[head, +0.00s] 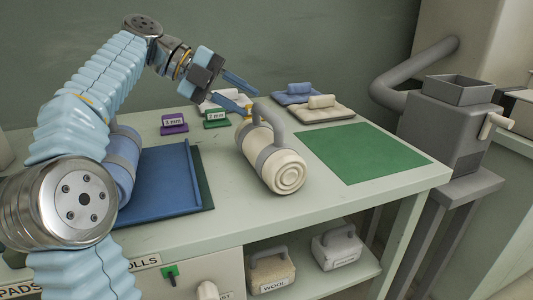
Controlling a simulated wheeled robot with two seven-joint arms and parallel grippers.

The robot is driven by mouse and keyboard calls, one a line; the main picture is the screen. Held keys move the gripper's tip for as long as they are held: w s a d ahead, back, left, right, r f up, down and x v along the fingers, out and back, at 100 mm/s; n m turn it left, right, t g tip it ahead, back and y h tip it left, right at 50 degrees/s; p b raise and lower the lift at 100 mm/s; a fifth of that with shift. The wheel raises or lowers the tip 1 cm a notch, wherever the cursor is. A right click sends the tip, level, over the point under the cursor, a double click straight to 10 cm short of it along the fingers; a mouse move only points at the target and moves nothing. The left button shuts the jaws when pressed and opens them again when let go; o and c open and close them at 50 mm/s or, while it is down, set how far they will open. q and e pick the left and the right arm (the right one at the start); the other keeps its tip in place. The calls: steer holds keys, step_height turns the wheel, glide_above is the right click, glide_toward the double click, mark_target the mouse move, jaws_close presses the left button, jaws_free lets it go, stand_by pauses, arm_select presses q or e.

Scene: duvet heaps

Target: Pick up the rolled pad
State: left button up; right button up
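A cream rolled pad (283,169) lies on the pale table with its spiral end towards me. A grey strap goes around it and a grey handle arches over its top. My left gripper (253,103) is over the far end of this roll, close to the handle. Its two blue fingers are apart with nothing seen between them. I cannot tell whether a finger touches the roll or handle. A second, blue roll (122,165) lies at the left, partly hidden by my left arm. My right gripper is not in view.
A blue sheet (165,180) with a raised edge lies left of the cream roll. A green mat (362,152) lies bare on the right. Folded pads (318,110) and small labels (174,123) are at the back. A grey machine (445,130) stands beyond the right edge. Bundles (270,270) sit below.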

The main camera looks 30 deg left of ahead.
mark_target(257, 107)
arm_select(q)
steer(key=x, duration=0.5)
steer(key=shift+f, duration=0.2)
jaws_close()
